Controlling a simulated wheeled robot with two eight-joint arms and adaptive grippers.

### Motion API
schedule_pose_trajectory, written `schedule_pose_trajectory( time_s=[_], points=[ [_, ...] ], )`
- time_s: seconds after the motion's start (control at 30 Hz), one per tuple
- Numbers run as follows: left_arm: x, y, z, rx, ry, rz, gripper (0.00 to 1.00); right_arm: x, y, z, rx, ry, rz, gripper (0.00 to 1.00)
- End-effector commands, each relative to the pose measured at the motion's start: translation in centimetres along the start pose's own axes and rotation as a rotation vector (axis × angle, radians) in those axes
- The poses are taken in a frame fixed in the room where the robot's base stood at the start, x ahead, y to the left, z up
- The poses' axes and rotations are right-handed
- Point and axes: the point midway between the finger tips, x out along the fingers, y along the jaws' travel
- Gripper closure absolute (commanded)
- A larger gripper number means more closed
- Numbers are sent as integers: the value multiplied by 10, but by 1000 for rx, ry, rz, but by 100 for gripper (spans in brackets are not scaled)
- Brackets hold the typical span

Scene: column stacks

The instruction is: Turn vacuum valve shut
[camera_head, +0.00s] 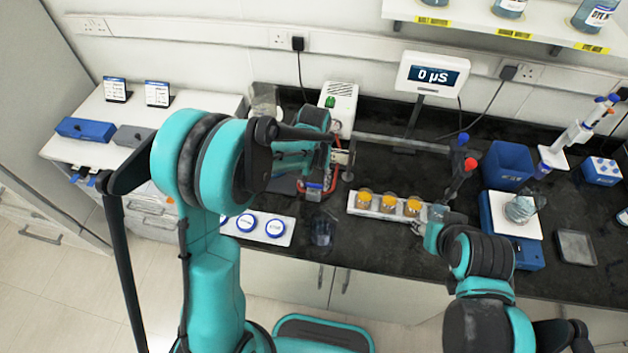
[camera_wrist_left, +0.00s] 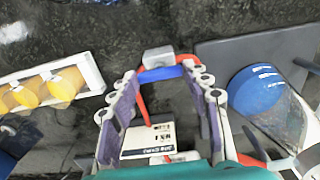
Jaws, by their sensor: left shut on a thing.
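The vacuum valve (camera_wrist_left: 160,73) shows in the left wrist view as a blue piece with a grey block beside it, in line with red tubing. My left gripper (camera_wrist_left: 160,80) has its fingertips at the two ends of the blue piece, shut on it. In the head view the valve (camera_head: 314,186) is a small blue spot in front of the white pump unit (camera_head: 341,100). My left gripper is largely hidden there behind my arm. My right gripper (camera_head: 436,216) is by the right end of a white rack (camera_head: 365,207); its fingers are too unclear to read.
The rack holds several orange-topped vessels. A white tray (camera_head: 258,238) with blue-lidded jars is left of it. A display (camera_head: 433,76) reads 0 µS. A blue bin (camera_head: 507,165) and a balance with a beaker (camera_head: 521,208) stand at the right.

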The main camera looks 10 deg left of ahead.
Motion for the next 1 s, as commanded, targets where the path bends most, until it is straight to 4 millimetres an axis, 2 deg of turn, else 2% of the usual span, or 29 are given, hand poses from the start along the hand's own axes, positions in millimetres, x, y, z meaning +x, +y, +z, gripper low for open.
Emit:
schedule_pose_trajectory(
  time_s=[0.27,0.47,1.0],
  points=[
    [1,0,0,46,0,-1,81,2,0,2,0,0,0,60],
    [2,0,0,160,0,-1,81,6,0,5,0,0,0,60],
    [1,0,0,660,-1,0,81,20,0,14,0,0,0,60]
  ],
)
